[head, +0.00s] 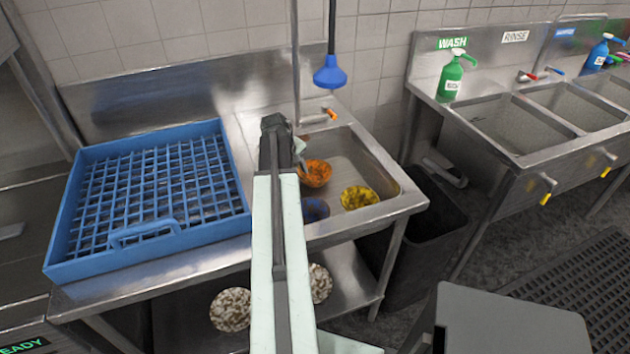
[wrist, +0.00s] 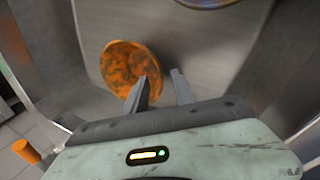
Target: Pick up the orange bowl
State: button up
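The orange bowl (head: 315,173) lies in the metal sink basin (head: 349,160), close to the basin's left wall. Its inside is speckled with dark marks. In the wrist view the orange bowl (wrist: 129,68) is beyond my fingers and left of centre. My gripper (wrist: 166,85) is open, with a gap between its two fingers and nothing held. The left finger overlaps the bowl's lower right edge in the picture; I cannot tell whether it touches. In the head view my arm covers part of the area left of the bowl, and the fingers are mostly hidden.
A yellow bowl (head: 358,198) and a blue bowl (head: 315,209) are also in the basin. A blue dish rack (head: 150,190) stands on the counter at left. A blue spray head (head: 329,74) hangs above. An orange-handled tap (head: 331,114) is at the sink's back.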

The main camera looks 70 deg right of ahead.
aim_at(303, 179)
jog(key=b+x, duration=0.5)
jog(key=shift+w+d+f, duration=0.1)
jog(key=shift+d+f, duration=0.1)
jog(key=shift+r, duration=0.2)
grip_shut()
notch_tip(303, 179, up, 10)
jog(key=p, duration=1)
jog(key=shift+p, duration=0.35)
